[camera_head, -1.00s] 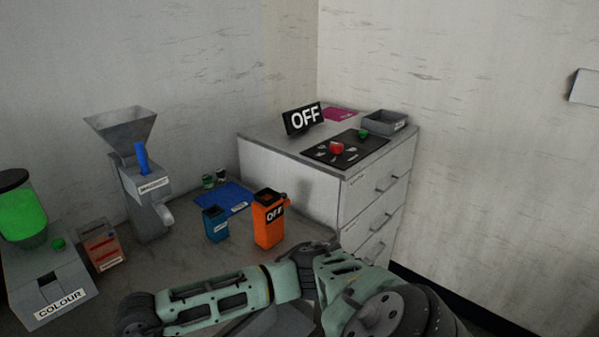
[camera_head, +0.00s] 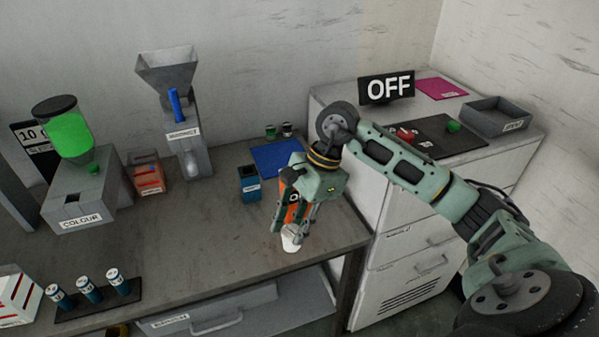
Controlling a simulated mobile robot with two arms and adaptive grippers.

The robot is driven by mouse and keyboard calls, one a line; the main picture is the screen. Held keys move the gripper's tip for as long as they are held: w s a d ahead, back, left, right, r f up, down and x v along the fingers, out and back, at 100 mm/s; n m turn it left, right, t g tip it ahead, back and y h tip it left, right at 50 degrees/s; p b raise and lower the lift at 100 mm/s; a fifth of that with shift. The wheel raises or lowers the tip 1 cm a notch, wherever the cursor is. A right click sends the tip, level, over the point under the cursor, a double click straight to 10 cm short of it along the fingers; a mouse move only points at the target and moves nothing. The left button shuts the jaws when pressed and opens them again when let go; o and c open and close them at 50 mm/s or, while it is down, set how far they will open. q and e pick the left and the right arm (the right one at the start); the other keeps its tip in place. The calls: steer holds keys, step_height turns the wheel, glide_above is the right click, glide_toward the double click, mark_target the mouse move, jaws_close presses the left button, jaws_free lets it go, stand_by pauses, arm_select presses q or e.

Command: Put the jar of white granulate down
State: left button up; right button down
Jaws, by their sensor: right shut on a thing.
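The jar of white granulate (camera_head: 291,240) shows as a small white shape at the fingertips of my right gripper (camera_head: 291,226), near the front right edge of the workbench. My right gripper points down and is shut on the jar; the fingers hide much of it. I cannot tell whether the jar touches the bench top. My left gripper is not in view.
A blue container (camera_head: 249,184) and blue mat (camera_head: 275,158) lie close behind. The hopper machine (camera_head: 187,138), COLOUR unit (camera_head: 87,200) and a rack of blue-labelled vials (camera_head: 98,296) stand left. The drawer cabinet (camera_head: 400,235) stands right. The bench middle (camera_head: 190,235) is clear.

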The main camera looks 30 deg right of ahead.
steer(key=w+d+r+m+t+h+p, duration=0.1)
steer(key=w+d+r+m+t+h, duration=0.1)
steer(key=d+r+m, duration=0.35)
steer(key=w+d+r+m+t+h+p, duration=0.1)
steer(key=w+d+r+m+t, duration=0.1)
steer(key=r+m, duration=0.65)
steer(key=w+d+f+p, duration=0.1)
steer(key=w+f+p, duration=0.1)
steer(key=w+f, duration=0.1)
steer(key=w+d+f+p, duration=0.1)
steer(key=w+f+p, duration=0.1)
steer(key=w+f, duration=0.2)
steer(key=w+d+f+p, duration=0.1)
steer(key=w+f+p, duration=0.1)
steer(key=w+f, duration=0.1)
steer(key=shift+w+d+f, duration=0.15)
steer(key=shift+w+d, duration=0.15)
steer(key=shift+w, duration=0.25)
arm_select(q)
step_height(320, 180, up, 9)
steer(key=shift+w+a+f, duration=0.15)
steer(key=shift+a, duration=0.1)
arm_select(e)
steer(key=shift+f, duration=0.3)
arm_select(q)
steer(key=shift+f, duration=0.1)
arm_select(e)
steer(key=c, duration=1.4)
jaws_free()
steer(key=shift+f, duration=0.1)
